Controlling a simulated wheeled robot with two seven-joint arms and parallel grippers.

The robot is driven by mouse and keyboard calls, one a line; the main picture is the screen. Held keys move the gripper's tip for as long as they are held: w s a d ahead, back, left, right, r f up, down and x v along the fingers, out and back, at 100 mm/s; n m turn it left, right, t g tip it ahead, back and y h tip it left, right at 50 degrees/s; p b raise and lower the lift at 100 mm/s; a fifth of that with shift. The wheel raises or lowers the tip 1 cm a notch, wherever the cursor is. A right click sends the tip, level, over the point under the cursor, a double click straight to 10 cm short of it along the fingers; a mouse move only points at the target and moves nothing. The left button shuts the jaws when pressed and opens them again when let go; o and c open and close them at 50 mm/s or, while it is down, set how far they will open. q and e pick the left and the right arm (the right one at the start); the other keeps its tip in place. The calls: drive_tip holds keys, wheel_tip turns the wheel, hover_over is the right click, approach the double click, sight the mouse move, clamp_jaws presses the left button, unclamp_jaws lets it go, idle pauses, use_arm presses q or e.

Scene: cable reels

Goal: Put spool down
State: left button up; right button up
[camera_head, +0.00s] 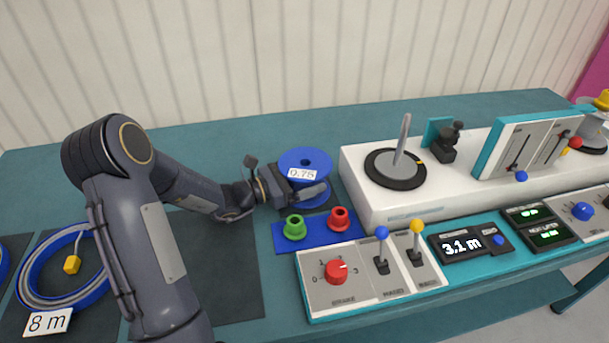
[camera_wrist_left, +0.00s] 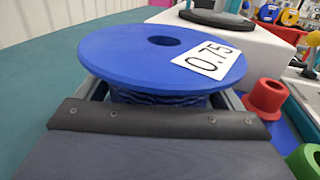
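The blue spool (camera_head: 305,160) has a white label reading 0.75 on its top flange. It stands upright, flange level, left of the white machine. My left gripper (camera_head: 304,188) reaches it from the left, its fingers below the top flange. In the left wrist view the spool (camera_wrist_left: 130,55) fills the space between the fingers of my left gripper (camera_wrist_left: 160,98), which look closed on its dark wound drum. The lower flange is low over a dark mat; whether it touches is hard to tell. My right gripper is not in view.
A blue plate (camera_head: 315,236) with a green (camera_head: 295,228) and a red flanged plug (camera_head: 339,219) is just in front of the spool. The white machine (camera_head: 360,195) with a spindle disc (camera_head: 395,170) stands right.

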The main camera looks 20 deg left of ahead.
use_arm(q)
drive_tip(key=shift+o, duration=0.9)
drive_tip(key=shift+r, duration=0.2)
drive_tip(key=v, duration=1.2)
